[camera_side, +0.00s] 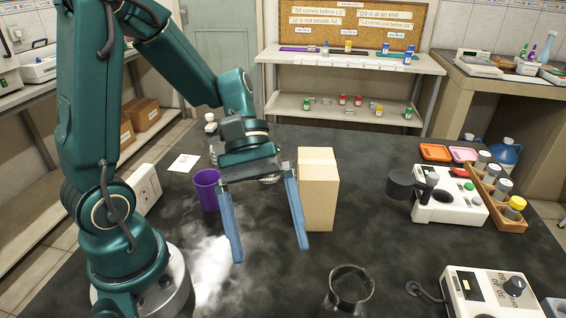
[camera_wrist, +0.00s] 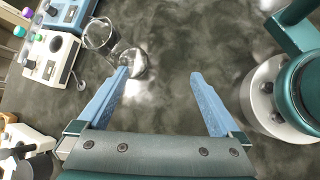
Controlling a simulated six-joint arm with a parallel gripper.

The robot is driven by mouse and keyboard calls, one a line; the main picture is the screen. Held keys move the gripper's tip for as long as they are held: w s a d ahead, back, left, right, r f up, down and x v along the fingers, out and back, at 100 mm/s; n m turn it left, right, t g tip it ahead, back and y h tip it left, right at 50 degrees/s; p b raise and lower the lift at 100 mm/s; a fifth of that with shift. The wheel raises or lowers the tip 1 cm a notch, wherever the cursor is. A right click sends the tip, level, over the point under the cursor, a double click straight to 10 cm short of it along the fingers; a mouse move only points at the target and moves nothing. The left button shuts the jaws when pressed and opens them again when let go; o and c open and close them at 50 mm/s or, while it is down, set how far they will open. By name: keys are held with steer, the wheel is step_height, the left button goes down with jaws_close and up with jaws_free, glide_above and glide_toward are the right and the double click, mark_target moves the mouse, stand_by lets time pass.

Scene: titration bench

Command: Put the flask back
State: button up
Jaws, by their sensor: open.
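A clear glass flask (camera_side: 348,290) stands on the dark bench at the bottom of the side view, its lower part cut off by the frame. In the wrist view the flask (camera_wrist: 105,40) shows whole, beyond the left fingertip, which overlaps its base in the picture. My gripper (camera_side: 270,254) is open and empty, fingers pointing down, to the left of the flask. In the wrist view the space between the fingers (camera_wrist: 158,73) holds only bare bench.
A tan box (camera_side: 318,195) and a purple cup (camera_side: 207,190) stand behind my gripper. A white device with a black round part (camera_side: 447,205), a bottle rack (camera_side: 497,190) and a white unit with a knob (camera_side: 490,295) are at right.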

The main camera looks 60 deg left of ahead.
steer(key=s+a+r+m+t+y, duration=0.1)
steer(key=a+r+m+t+y, duration=0.4)
steer(key=m, duration=0.5)
steer(key=a+t+y, duration=0.1)
steer(key=t+y, duration=0.1)
steer(key=y, duration=0.1)
steer(key=shift+s+a+r+t, duration=0.25)
steer(key=shift+s+t, duration=0.1)
steer(key=shift+t, duration=0.05)
